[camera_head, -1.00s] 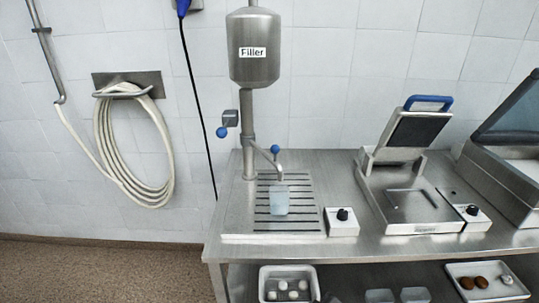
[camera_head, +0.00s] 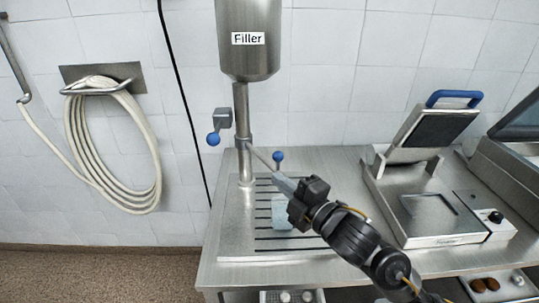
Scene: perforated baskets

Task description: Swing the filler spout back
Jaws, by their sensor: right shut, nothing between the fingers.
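The steel filler (camera_head: 249,40) hangs on a column (camera_head: 243,130) at the back of the table. Its spout (camera_head: 261,157) points right and toward me, with a blue ball (camera_head: 278,156) on a short stem beside it. A pale translucent cup (camera_head: 281,217) stands on the slotted drip tray (camera_head: 250,250) below, partly hidden by my right gripper (camera_head: 288,186). That gripper comes from the lower right, is shut and empty, and its tips overlap the spout's outer end in the picture. I cannot tell whether they touch it. My left gripper is out of view.
A second blue ball (camera_head: 213,139) sits on a side fitting left of the column. A press with a raised blue-handled lid (camera_head: 432,127) stands to the right. A coiled hose (camera_head: 110,150) hangs on the wall at left. My right arm covers the tray's right side.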

